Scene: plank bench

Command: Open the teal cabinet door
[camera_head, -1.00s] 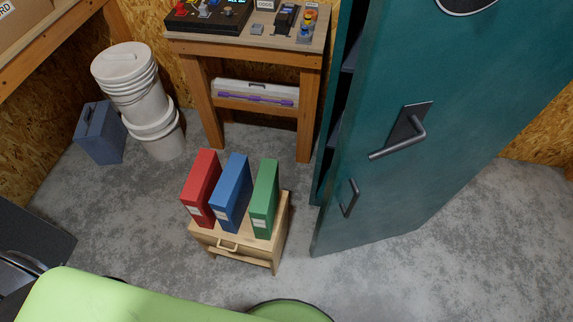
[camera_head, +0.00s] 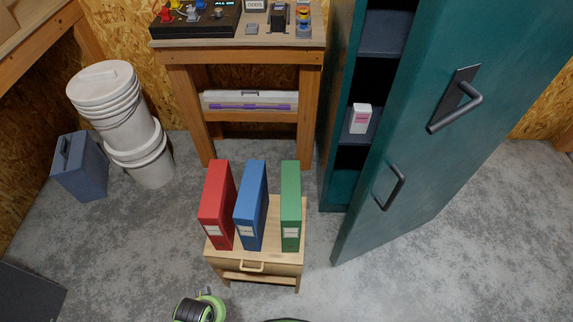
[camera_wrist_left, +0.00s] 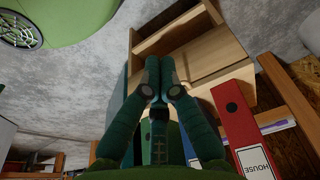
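The teal cabinet door (camera_head: 425,160) stands ajar at the right of the head view. It has a dark lever handle (camera_head: 456,106) and a lower pull handle (camera_head: 393,187). The opening beside it shows cabinet shelves (camera_head: 385,33) and a white and pink box (camera_head: 360,118). My left gripper (camera_wrist_left: 160,62) shows in the left wrist view with its fingers together and nothing seen between them. It is near the small wooden cabinet (camera_wrist_left: 200,50), apart from the teal door. My right gripper is not in view.
A small wooden cabinet (camera_head: 285,263) carries red (camera_head: 217,205), blue (camera_head: 251,205) and green (camera_head: 291,206) binders, left of the door. A wooden bench (camera_head: 240,52), white buckets (camera_head: 112,105) and a blue-grey canister (camera_head: 80,167) stand behind. Floor before the door is clear.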

